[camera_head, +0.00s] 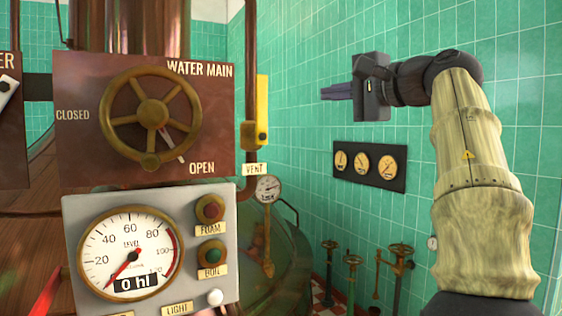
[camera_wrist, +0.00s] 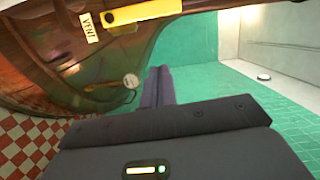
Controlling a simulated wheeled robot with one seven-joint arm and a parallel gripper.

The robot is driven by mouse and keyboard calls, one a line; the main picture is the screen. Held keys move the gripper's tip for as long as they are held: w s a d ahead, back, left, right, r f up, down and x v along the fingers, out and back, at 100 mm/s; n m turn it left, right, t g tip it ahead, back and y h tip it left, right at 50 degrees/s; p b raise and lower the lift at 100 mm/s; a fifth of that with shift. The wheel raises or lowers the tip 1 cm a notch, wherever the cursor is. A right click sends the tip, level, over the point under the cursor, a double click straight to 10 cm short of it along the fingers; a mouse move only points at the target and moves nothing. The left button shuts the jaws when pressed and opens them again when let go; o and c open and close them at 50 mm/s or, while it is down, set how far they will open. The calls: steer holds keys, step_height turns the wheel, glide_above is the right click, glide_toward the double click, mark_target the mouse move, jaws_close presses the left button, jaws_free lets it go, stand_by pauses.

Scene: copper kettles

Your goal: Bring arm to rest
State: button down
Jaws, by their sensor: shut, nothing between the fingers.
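My gripper (camera_head: 337,92) is at the end of my raised arm, right of centre in the head view. Its dark fingers point left and lie together, with nothing between them. In the wrist view the fingers (camera_wrist: 159,86) also show closed side by side. My gripper is apart from the panels and the kettle, in free air in front of the green tiled wall (camera_head: 400,50). My arm bends at the elbow at the upper right of the head view.
The water main handwheel (camera_head: 150,113) is on a brown panel at left. Below it a grey panel holds the level gauge (camera_head: 128,252), reading 0 hl, and the foam and boil buttons. A yellow vent lever (camera_head: 262,110) is left of my gripper. Three dials (camera_head: 361,161) hang on the wall.

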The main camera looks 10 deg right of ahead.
steer(key=w+d+f+m+t+h, duration=0.1)
steer(key=w+d+f+m+t, duration=0.25)
steer(key=m, duration=0.75)
steer(key=w+d+f+m+t+h, duration=0.15)
steer(key=w+f+m, duration=0.35)
steer(key=m, duration=0.6)
step_height(320, 180, down, 21)
steer(key=w+m+g+h, duration=0.3)
steer(key=m+h, duration=0.5)
steer(key=m, duration=1.2)
steer(key=s+a+f+m+g, duration=0.2)
steer(key=s+f+m+g, duration=0.3)
steer(key=f, duration=0.6)
steer(key=s+a+f+m+g, duration=0.3)
steer(key=s+f+m, duration=0.3)
steer(key=f, duration=0.6)
steer(key=s+a+f+m+g+y, duration=0.1)
steer(key=s+a+f+m+g, duration=0.2)
steer(key=s+f, duration=0.3)
steer(key=s+a+f+m+g, duration=0.3)
steer(key=s+f, duration=0.4)
steer(key=s, duration=0.5)
steer(key=shift+m+g+y, duration=0.35)
steer(key=shift+m+g, duration=0.05)
steer(key=shift+m, duration=0.4)
